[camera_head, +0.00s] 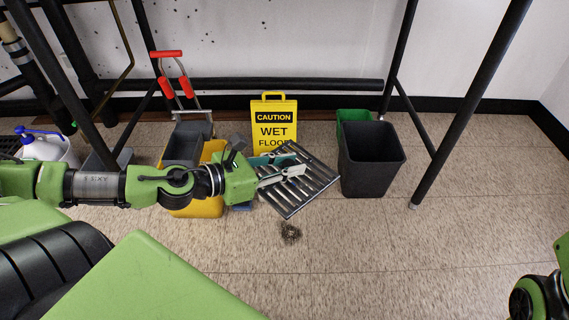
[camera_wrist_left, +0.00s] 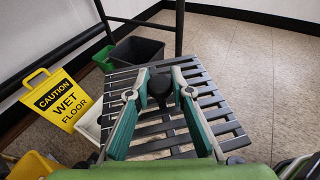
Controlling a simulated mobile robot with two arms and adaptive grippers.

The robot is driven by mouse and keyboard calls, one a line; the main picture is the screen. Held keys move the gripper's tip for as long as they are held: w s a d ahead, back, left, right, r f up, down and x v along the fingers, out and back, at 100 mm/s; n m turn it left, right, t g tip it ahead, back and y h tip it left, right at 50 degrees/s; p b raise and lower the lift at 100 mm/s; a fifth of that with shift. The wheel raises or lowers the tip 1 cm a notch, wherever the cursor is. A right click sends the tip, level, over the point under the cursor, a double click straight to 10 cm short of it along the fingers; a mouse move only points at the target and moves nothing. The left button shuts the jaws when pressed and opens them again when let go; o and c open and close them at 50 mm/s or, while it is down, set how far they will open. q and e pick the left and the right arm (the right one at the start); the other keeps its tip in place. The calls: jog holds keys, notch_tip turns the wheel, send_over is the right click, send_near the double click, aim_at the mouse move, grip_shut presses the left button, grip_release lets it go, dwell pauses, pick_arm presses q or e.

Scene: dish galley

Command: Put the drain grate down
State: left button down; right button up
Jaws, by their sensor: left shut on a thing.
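The drain grate (camera_head: 312,187) is a dark metal frame of parallel slats, in the middle of the head view. It also shows large in the left wrist view (camera_wrist_left: 222,127). My left gripper (camera_head: 290,167) reaches over it from the left and is shut on it. In the left wrist view, the fingers (camera_wrist_left: 160,94) stand either side of a dark knob-like part at the grate's middle. I cannot tell how far the grate is from the floor. Only part of my right arm shows, at the bottom right of the head view; its gripper is out of view.
A yellow wet-floor sign (camera_head: 273,117) stands behind the grate. A black bin (camera_head: 371,165) and a green bin (camera_head: 352,122) stand to its right. A yellow mop bucket (camera_head: 207,207) is at left. A small brown clump (camera_head: 290,233) lies in front. Floor at right is clear.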

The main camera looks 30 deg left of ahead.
pick_arm(q)
jog(key=s+d+r+m+g+h, duration=0.4)
jog(key=s+r, duration=0.3)
jog(key=r, duration=0.3)
jog(key=shift+s+d+r+m+h, duration=0.25)
jog(key=shift+s+d+m+h, duration=0.2)
jog(key=shift+m+h, duration=0.2)
